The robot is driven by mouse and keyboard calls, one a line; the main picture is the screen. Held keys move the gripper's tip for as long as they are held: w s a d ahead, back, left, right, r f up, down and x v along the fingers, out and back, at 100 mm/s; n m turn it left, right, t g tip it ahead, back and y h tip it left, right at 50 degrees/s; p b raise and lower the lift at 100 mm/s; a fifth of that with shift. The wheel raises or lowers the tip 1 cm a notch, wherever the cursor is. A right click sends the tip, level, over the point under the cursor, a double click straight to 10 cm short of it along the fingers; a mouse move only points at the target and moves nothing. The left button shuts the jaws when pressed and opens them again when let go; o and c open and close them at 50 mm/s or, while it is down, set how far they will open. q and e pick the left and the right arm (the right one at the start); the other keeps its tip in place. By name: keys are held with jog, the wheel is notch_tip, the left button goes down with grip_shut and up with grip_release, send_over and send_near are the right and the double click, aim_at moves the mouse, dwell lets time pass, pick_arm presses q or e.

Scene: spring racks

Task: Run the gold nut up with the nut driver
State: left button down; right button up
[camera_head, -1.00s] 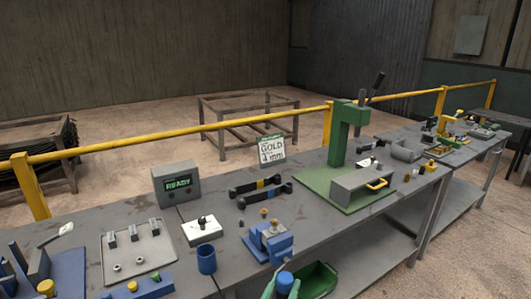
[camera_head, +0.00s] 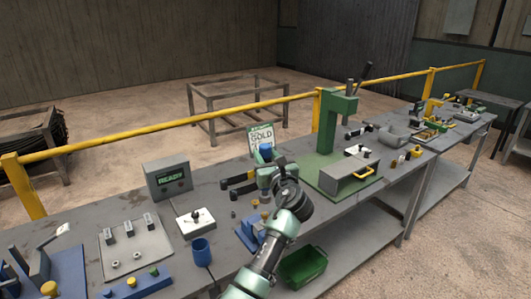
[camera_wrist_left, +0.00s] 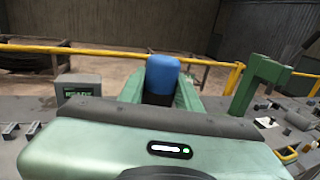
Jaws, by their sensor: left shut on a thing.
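My left gripper (camera_head: 268,172) is raised over the bench, shut on a tool with a blue handle, probably the nut driver (camera_head: 265,152). In the left wrist view the blue handle top (camera_wrist_left: 163,72) stands upright between the green fingers. The tool's lower end is hidden. A blue vise (camera_head: 248,233) stands on the bench below the gripper, partly covered by my arm. Small gold-coloured pieces (camera_head: 265,202) show beside my wrist; I cannot tell which is the gold nut. A sign (camera_head: 261,138) behind reads GOLD. My right gripper is not in view.
A green press (camera_head: 330,140) stands to the right, close to my arm. A grey READY box (camera_head: 168,178), a white switch block (camera_head: 196,222) and a blue cup (camera_head: 201,251) stand to the left. A green bin (camera_head: 303,266) sits below the bench's front edge.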

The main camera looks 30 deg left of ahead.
pick_arm(q)
jog(key=shift+a+r, duration=0.1)
jog(key=shift+r, duration=0.1)
jog(key=shift+r+p, duration=0.25)
jog(key=shift+p, duration=0.5)
notch_tip(320, 180, down, 2)
jog(key=shift+s+f+b, duration=0.1)
jog(key=shift+b, duration=0.55)
jog(key=shift+f+b, duration=0.7)
jog(key=shift+f, duration=1.2)
jog(key=shift+p, duration=1.05)
